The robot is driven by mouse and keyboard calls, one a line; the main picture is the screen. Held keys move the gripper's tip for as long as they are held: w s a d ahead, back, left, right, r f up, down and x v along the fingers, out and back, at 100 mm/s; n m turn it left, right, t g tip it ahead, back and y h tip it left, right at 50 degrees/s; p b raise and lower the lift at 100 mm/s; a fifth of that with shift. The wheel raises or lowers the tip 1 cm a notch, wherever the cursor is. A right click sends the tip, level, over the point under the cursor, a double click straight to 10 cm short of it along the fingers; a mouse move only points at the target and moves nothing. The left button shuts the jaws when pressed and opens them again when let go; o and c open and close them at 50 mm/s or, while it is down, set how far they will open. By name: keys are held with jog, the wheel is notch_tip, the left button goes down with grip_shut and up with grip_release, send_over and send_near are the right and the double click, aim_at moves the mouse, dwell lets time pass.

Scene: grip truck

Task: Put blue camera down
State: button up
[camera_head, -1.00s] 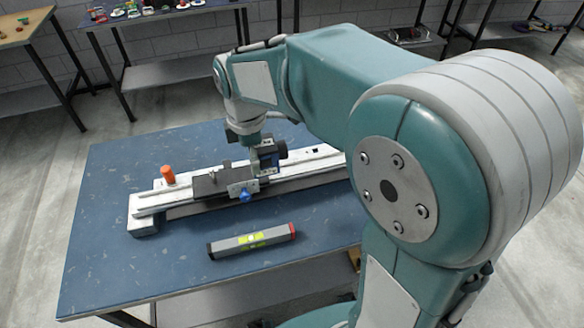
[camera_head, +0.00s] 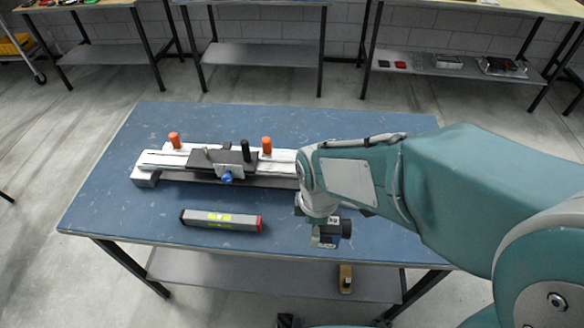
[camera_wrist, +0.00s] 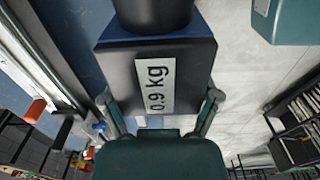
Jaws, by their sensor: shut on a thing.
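The blue camera (camera_head: 345,228) is a dark box with a round lens part and a label. It hangs under my wrist near the blue table's front right edge, and I cannot tell its height above the tabletop. In the wrist view the blue camera (camera_wrist: 190,68) fills the middle, with a blue rear edge and a white "0.9 kg" label. My gripper (camera_wrist: 160,104) is shut on it, one finger on each side. My gripper (camera_head: 325,238) is small and partly hidden in the head view.
A white rail fixture (camera_head: 280,165) with a dark slide and orange pegs lies across the blue table (camera_head: 140,240). A grey spirit level (camera_head: 222,221) lies in front of it. Free tabletop shows around the level. Other tables stand at the back wall.

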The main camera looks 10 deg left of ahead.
jog(key=shift+a+f, duration=0.1)
jog(key=shift+a, duration=0.05)
jog(key=shift+w+a+f, duration=0.1)
jog(key=shift+w+f, duration=0.1)
jog(key=w+d+f, duration=0.2)
jog(key=d, duration=0.1)
jog(key=w+d+f, duration=0.5)
jog(key=d+f, duration=0.1)
jog(key=shift+w+d, duration=0.15)
jog(key=shift+w, duration=0.15)
jog(key=shift+w+f, duration=0.3)
jog(key=shift+f, duration=0.15)
jog(key=f, duration=0.1)
jog(key=d+f, duration=0.1)
jog(key=f, duration=0.1)
jog(key=shift+w+d+f, duration=0.2)
jog(key=shift+d+f, duration=0.1)
jog(key=shift+f, duration=0.05)
jog(key=shift+a, duration=0.2)
jog(key=shift+a, duration=0.1)
